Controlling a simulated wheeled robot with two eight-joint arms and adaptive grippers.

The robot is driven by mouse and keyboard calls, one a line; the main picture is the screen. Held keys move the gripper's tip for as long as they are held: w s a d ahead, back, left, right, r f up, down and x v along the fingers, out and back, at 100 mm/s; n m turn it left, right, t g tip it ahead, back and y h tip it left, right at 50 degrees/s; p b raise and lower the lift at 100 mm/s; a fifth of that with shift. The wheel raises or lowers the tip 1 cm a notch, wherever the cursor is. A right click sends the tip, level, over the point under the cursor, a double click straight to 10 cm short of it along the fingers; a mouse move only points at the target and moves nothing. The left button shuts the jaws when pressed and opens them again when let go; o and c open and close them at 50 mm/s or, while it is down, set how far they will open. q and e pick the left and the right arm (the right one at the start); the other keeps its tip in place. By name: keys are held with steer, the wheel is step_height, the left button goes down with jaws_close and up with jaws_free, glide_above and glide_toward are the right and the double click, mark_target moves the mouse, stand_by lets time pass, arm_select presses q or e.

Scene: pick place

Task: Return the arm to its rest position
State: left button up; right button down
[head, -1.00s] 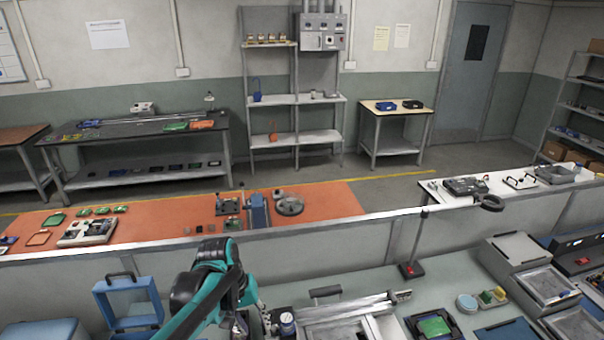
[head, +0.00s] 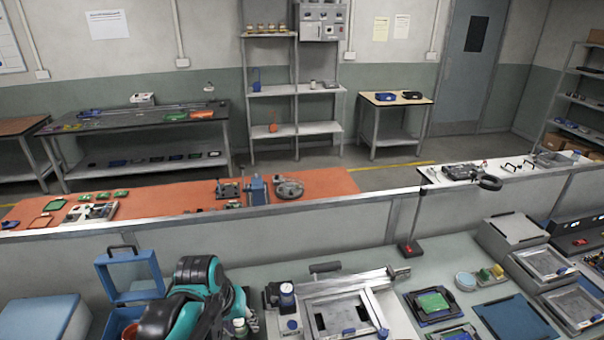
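My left arm, teal and black, comes in at the bottom left of the head view, folded low over the near bench. My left gripper (head: 243,325) is at the bottom edge, mostly hidden by the arm and cut off by the frame. Its fingers cannot be made out, nor whether it holds anything. My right arm and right gripper are not in view.
A blue open-lidded case (head: 128,275) stands beside the arm on its left, with a blue box (head: 38,318) farther left. A metal frame fixture (head: 340,312) lies to the right. A green board in a black tray (head: 433,303) sits beyond it. A low partition (head: 330,240) runs behind.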

arm_select(q)
steer(key=s+a+f+m+t+y+b, duration=0.1)
steer(key=s+a+f+t+b, duration=0.2)
steer(key=s+f+b, duration=0.4)
step_height(320, 180, down, 4)
steer(key=t+b, duration=0.1)
steer(key=b, duration=0.2)
steer(key=shift+s+a+r, duration=0.2)
steer(key=shift+s+a, duration=0.2)
